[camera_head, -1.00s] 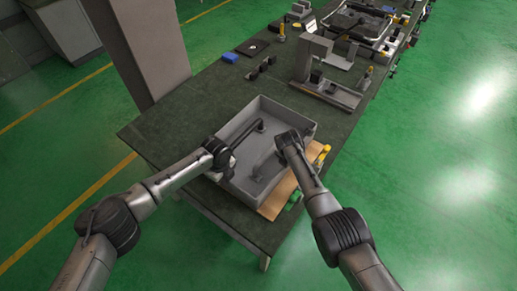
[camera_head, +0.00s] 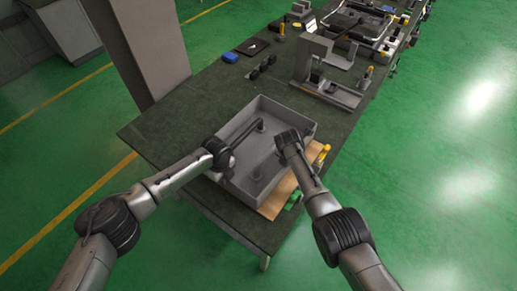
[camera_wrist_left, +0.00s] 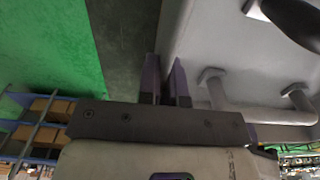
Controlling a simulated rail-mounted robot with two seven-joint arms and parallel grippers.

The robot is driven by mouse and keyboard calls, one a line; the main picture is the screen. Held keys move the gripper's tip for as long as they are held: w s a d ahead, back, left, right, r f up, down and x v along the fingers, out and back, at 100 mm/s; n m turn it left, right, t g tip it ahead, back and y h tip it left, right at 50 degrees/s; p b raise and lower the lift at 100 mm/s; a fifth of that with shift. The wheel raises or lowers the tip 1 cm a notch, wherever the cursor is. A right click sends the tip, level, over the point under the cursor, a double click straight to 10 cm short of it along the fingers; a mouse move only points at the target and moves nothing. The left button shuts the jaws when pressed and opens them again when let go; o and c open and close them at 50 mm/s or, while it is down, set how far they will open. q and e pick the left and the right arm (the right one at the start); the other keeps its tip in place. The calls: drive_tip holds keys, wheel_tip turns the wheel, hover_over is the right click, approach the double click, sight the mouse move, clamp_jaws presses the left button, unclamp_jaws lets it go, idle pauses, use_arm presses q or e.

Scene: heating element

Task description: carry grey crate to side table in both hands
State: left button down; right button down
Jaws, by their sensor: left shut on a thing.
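The grey crate (camera_head: 288,111) is an open box on the near part of the dark green table, holding a bent grey pipe part (camera_head: 246,131). My left gripper (camera_head: 229,168) is at the crate's left wall. In the left wrist view its two fingers (camera_wrist_left: 166,85) are shut on that wall, one on each side, with the crate's inside (camera_wrist_left: 225,45) to the right. My right gripper (camera_head: 281,152) is over the crate's right side; its fingertips are hidden by the wrist.
The table (camera_head: 180,120) carries a grey fixture (camera_head: 315,60), a blue block (camera_head: 230,57) and small tools farther back. A tan board (camera_head: 277,202) lies along the crate's right side with a yellow-handled tool (camera_head: 322,153). A grey column (camera_head: 145,45) stands behind the table's left edge.

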use_arm(q)
drive_tip(key=shift+r, duration=0.25)
use_arm(e)
drive_tip(key=shift+r, duration=0.25)
